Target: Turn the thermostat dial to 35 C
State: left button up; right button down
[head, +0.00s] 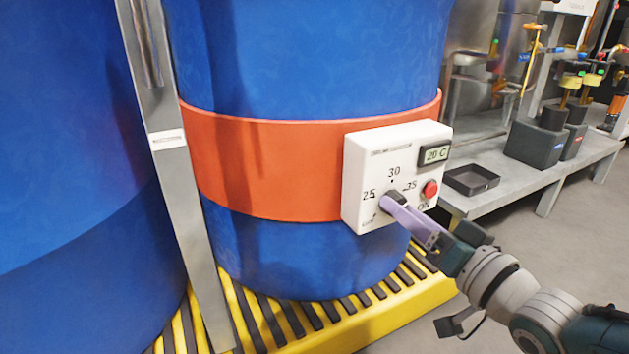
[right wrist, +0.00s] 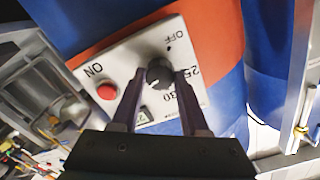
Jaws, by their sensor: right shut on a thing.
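The thermostat is a white box (head: 364,152) on the orange band of a blue drum. It has a small display (head: 434,154) that seems to read 20 C or 28 C, and marks for 25, 30 and 35. The black dial (head: 399,196) sits low in the middle of its face, partly covered by my right gripper (head: 391,206). In the right wrist view the gripper's fingers stand on both sides of the dial (right wrist: 158,70), shut on it. Where the dial's pointer stands is not clear. My left gripper is not in view.
A red button (head: 430,189) marked ON sits right of the dial. A steel post (head: 178,190) stands left of the drum (head: 310,60), which rests on a yellow slatted pallet (head: 330,336). A grey bench (head: 540,172) with a black tray (head: 471,180) lies behind right.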

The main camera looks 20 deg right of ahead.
dwell(0.3)
jog(key=shift+c, duration=2.1)
grip_release()
jog(key=shift+s, duration=0.1)
jog(key=s+p, duration=0.4)
jog(key=s, duration=0.5)
jog(key=shift+s+d, duration=0.35)
jog(key=shift+d, duration=0.05)
